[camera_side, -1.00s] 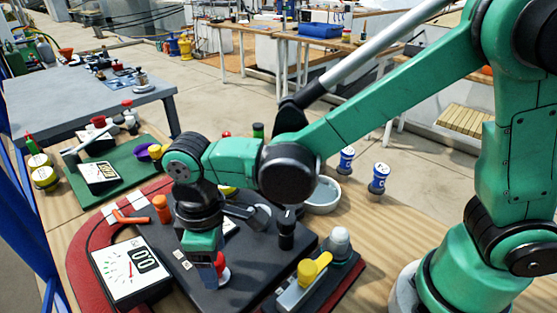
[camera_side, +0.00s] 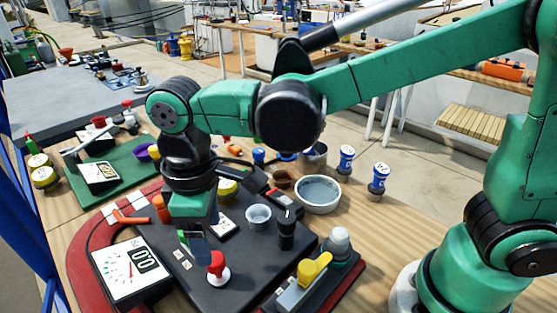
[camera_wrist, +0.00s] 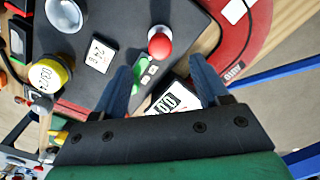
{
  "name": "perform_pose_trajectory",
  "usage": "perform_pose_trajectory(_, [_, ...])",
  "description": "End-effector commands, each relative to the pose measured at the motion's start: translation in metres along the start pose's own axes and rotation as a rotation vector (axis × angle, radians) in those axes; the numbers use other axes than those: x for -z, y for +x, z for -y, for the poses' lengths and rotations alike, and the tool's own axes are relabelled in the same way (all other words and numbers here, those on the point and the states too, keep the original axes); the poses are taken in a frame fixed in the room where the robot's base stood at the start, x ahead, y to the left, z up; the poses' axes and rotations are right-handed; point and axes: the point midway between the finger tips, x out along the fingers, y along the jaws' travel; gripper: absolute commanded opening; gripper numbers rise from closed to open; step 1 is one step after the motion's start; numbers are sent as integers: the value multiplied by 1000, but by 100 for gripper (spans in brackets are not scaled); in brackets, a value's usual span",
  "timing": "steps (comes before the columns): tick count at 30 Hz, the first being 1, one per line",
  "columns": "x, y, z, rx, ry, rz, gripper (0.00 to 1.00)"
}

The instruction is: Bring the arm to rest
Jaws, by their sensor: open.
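My gripper (camera_side: 196,244) hangs pointing down above the dark panel (camera_side: 245,272) in the side view. In the wrist view my gripper (camera_wrist: 163,72) shows two blue fingers spread apart with nothing held between them. A red knob on a white base (camera_side: 217,267) stands just right of the fingertips in the side view, apart from them as far as I can tell. The red knob also shows just beyond the fingertips in the wrist view (camera_wrist: 160,45).
A gauge box (camera_side: 131,268) lies left of my gripper. A black knob (camera_side: 286,230), a white cup (camera_side: 258,216) and a yellow-handled lever (camera_side: 314,268) stand to the right. A grey bowl (camera_side: 318,194) and blue-topped cans (camera_side: 379,178) are behind. The space above the panel is open.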

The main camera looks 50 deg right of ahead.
Motion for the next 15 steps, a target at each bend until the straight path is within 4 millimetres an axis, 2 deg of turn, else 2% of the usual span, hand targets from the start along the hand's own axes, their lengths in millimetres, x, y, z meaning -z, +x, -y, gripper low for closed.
perform_pose_trajectory(5, [-1,0,-2,-1,8,-5,68])
perform_pose_trajectory(8, [-9,-5,-13,-8,57,-41,68])
perform_pose_trajectory(11, [-26,-13,-36,-28,165,-120,68])
perform_pose_trajectory(15, [-64,-23,-72,-81,371,-275,68])
